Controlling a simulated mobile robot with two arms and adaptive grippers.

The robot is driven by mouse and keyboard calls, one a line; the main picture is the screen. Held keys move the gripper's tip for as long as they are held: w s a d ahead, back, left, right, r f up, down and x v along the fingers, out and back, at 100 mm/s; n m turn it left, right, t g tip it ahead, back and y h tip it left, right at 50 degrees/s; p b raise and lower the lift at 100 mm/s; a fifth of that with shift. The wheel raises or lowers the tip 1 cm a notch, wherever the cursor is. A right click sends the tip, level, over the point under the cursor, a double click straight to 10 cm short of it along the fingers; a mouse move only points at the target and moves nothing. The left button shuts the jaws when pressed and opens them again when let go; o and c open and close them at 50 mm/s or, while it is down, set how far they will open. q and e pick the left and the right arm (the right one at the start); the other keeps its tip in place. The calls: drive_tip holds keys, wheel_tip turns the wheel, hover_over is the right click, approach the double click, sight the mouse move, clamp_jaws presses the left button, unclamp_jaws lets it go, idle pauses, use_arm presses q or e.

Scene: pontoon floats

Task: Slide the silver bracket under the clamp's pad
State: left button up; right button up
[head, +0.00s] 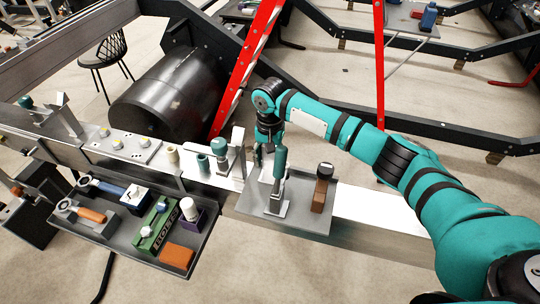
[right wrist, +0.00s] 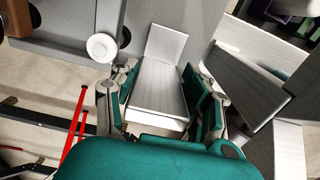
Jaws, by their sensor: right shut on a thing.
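In the head view the bracket is hard to make out behind the gripper and clamp. Silver plates (right wrist: 240,88) stand close to the right of the fingers. I cannot tell how the bracket lies relative to the clamp's pad. My left gripper is out of view.
Another teal-topped device (head: 220,147) and small cylinders stand to the left. A second tray holds a green box (head: 156,226) and an orange block (head: 177,257). A white disc (right wrist: 101,47) is near the left finger.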

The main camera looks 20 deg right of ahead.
drive_tip(key=o, duration=1.4)
wheel_tip(320, 180, up, 12)
drive_tip(key=shift+f, duration=0.1)
